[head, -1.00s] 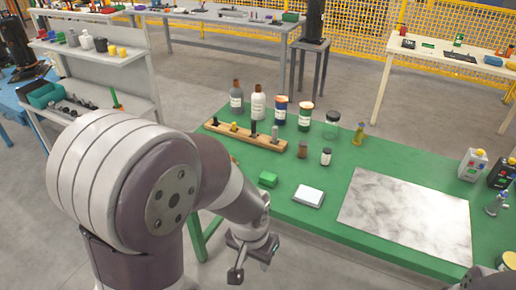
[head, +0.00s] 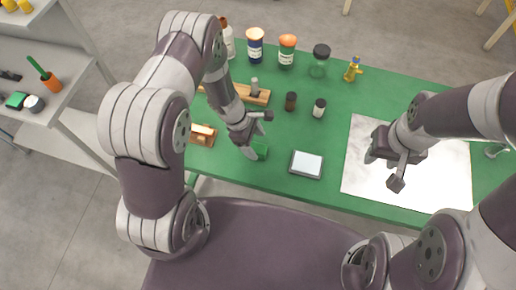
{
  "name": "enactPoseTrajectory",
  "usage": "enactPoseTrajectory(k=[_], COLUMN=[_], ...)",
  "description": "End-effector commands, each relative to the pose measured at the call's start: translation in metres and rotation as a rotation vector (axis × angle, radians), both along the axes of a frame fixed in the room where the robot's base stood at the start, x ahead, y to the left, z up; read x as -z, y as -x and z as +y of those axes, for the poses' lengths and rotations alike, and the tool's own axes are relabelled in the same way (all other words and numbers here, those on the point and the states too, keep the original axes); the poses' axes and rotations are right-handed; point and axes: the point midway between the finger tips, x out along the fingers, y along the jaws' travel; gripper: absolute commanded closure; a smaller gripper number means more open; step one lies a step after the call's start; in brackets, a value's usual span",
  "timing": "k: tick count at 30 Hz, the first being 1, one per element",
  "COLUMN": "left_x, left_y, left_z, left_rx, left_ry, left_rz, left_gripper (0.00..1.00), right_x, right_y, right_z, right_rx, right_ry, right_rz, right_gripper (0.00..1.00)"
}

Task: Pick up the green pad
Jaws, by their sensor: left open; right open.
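The green pad (head: 261,149) is a small green block lying on the green table near its front edge, left of a white-topped grey box. My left gripper (head: 260,136) is open just above and beside the pad and hides part of it. I cannot tell whether it touches the pad. My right gripper (head: 384,171) is open and empty above the shiny metal sheet.
The grey box (head: 307,164) sits right of the pad. The metal sheet (head: 362,150) covers the table's right part. The green table (head: 230,174) is bare around the box.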

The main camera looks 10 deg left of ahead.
Motion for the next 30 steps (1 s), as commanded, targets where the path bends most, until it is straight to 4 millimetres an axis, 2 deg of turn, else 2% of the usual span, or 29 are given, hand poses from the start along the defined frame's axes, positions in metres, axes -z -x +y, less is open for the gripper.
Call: enactPoseTrajectory(k=[3,6,14,17,18,20,30], left_x=[0.021,0.036,0.042,0.042,0.042,0.042,0.039], left_y=[0.002,0.0,0.0,0.0,0.0,0.0,0.0], left_z=[-0.003,-0.009,-0.011,-0.011,-0.011,-0.011,-0.011], left_rx=[0.001,0.001,0.002,0.002,0.002,0.002,0.002], left_ry=[0.0,0.001,0.0,0.0,0.0,0.0,0.0], left_rz=[0.005,0.003,0.0,0.0,0.0,0.0,0.0], left_gripper=[0.22,0.22,0.22,0.52,0.65,0.83,0.83], right_x=[-0.008,-0.008,-0.007,-0.007,-0.007,-0.007,-0.007], right_y=[0.0,0.0,0.0,0.0,0.0,0.0,0.0], right_z=[0.0,0.0,0.0,0.0,0.0,0.0,0.0], right_rx=[0.0,0.0,0.0,0.0,0.0,0.0,0.0], right_ry=[0.0,0.0,0.0,0.0,0.0,0.0,0.0], right_rz=[-0.001,-0.001,-0.001,-0.001,-0.001,-0.001,-0.001], right_gripper=[0.57,0.57,0.57,0.57,0.57,0.57,0.57])
